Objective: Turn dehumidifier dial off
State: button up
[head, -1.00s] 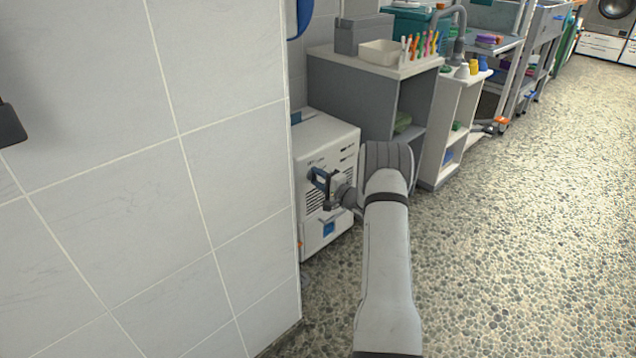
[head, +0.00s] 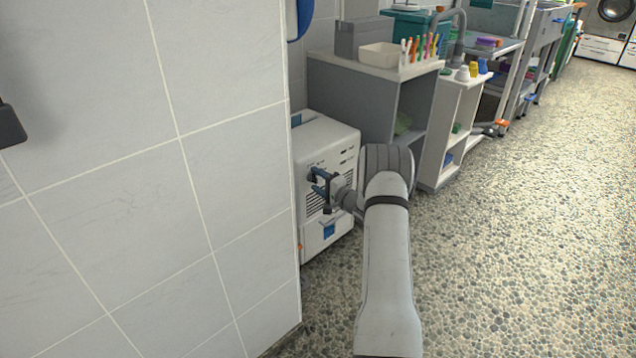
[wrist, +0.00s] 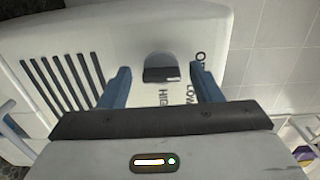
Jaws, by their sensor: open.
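The dehumidifier (head: 340,145) is a white box with dark vent slots, standing on the floor beside the tiled wall. Its front panel also fills much of the wrist view (wrist: 120,40). The dark dial (wrist: 161,68) sits on that panel, with labels reading "HIGH", "LOW" and a partly cut-off "O…" to its right. A pale mark shows on the dial's near edge. My gripper (wrist: 160,85) is open, with one blue finger on each side of the dial and visible gaps between. In the head view my gripper (head: 318,182) is at the front panel, and the dial is hard to make out.
The tiled wall (head: 150,180) stands close on the left. A grey shelf unit (head: 350,90) with a white bin (head: 380,54) and several coloured pens stands behind the dehumidifier. The pebbled floor (head: 520,230) on the right is clear.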

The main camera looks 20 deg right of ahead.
jog(key=p+v, duration=0.3)
jog(key=v, duration=0.4)
jog(key=shift+s, duration=0.4)
jog(key=shift+d, duration=0.1)
